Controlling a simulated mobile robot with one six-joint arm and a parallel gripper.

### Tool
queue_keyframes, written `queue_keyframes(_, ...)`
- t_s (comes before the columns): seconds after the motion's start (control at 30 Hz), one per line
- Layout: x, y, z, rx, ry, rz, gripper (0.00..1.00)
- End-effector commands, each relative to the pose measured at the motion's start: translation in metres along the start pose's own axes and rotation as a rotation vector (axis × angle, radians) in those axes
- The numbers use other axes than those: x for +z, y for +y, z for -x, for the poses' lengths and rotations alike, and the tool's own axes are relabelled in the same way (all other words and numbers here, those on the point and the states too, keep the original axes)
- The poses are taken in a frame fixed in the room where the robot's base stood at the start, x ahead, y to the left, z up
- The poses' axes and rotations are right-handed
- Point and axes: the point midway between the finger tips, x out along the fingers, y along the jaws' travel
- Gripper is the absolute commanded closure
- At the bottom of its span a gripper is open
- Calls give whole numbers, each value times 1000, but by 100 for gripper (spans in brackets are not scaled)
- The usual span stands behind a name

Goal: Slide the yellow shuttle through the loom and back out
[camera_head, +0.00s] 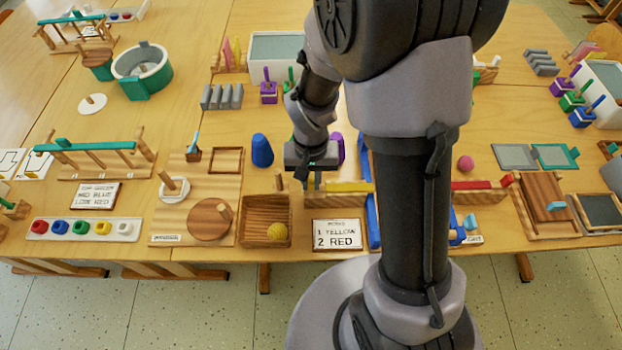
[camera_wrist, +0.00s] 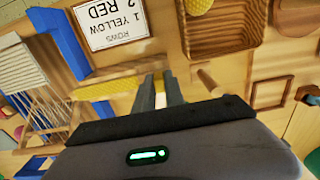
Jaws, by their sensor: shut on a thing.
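The yellow shuttle (camera_head: 350,187) is a long bar lying in a wooden holder left of the loom. It also shows in the wrist view (camera_wrist: 100,91), where it runs left from my fingers. My gripper (camera_head: 314,185) is shut at the shuttle's left end; the exact contact is hidden. The fingers also show in the wrist view (camera_wrist: 160,95). The loom has a blue side bar (camera_head: 372,215); my arm hides most of it in the head view. Its pale threads (camera_wrist: 24,68) and blue bar (camera_wrist: 62,45) show in the wrist view.
A red shuttle (camera_head: 471,185) lies right of the loom. A card (camera_head: 337,234) reads rows, 1 yellow, 2 red. A wooden tray (camera_head: 252,211) holding a yellow ball and a blue cone-like piece (camera_head: 262,152) stand close on the left.

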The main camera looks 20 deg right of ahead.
Motion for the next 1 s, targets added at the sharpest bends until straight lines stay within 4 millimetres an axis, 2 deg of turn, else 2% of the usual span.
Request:
queue_keyframes(0.67,0,1,0,0,1,-1,100)
queue_keyframes(0.77,-1,13,1,0,1,-4,100)
queue_keyframes(1.0,-1,81,2,0,1,-8,100)
